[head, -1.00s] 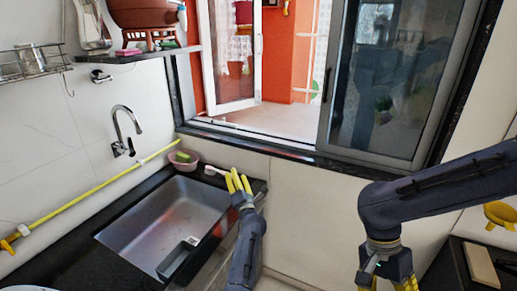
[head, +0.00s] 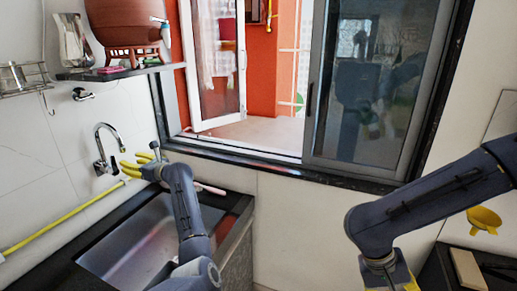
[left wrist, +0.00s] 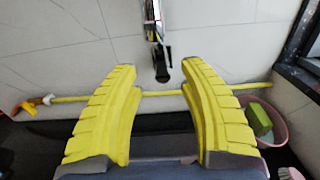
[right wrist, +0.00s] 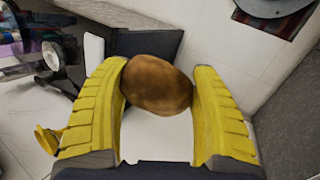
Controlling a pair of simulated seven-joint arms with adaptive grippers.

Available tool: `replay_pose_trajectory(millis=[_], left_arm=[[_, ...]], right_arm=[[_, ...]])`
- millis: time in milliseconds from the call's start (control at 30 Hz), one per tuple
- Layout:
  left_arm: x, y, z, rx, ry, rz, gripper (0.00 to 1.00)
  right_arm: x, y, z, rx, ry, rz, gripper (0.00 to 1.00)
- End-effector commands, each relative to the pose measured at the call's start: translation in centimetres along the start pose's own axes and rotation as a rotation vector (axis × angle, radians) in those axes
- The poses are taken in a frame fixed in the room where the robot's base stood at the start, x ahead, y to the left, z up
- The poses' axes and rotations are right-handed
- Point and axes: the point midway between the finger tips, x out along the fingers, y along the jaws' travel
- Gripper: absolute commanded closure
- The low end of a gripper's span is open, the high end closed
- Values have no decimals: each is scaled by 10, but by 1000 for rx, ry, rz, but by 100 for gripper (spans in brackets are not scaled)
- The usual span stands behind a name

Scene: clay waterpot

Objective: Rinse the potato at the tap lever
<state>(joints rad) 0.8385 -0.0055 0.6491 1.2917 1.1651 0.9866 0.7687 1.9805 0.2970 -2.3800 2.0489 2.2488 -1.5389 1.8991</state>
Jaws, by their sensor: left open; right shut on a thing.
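The chrome tap (head: 106,130) is on the tiled wall above the sink (head: 135,245). In the left wrist view, its dark lever (left wrist: 161,66) hangs ahead, in line with the gap between my left fingers. My left gripper (head: 137,163) is open and empty, close to the tap; contact with the lever is not visible. My right gripper (right wrist: 158,82) is shut on a brown potato (right wrist: 157,86), with one finger on each side. In the head view, the right gripper is at the bottom edge, well right of the sink, and the potato is not visible.
A yellow hose (head: 60,217) runs along the wall below the tap. A pink bowl (left wrist: 281,130) with a green sponge (left wrist: 258,119) sits right of the left gripper. A clay waterpot (head: 125,23) stands on a shelf (head: 125,69) above. The sink basin looks empty.

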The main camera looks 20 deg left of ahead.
Motion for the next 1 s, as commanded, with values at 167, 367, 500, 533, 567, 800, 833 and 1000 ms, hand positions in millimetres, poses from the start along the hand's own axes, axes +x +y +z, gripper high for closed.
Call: replay_pose_trajectory(millis=[167,367,500,533,567,800,833,1000], left_arm=[[18,1,1,-8,7,4,58],[51,2,1,-6,5,5,58],[74,1,2,-5,4,4,58],[78,1,1,-6,4,4,58],[82,1,1,-5,5,3,58],[108,1,1,-6,5,3,58],[110,1,0,-7,5,3,58],[118,1,0,-6,5,3,58]], right_arm=[[0,1,0,-5,3,1,69],[0,1,0,-4,2,1,69],[0,1,0,-4,2,1,69],[0,1,0,-4,2,1,69],[0,1,0,-4,2,1,69],[0,1,0,-4,2,1,69],[0,1,0,-4,2,1,69],[0,1,0,-4,2,1,69]])
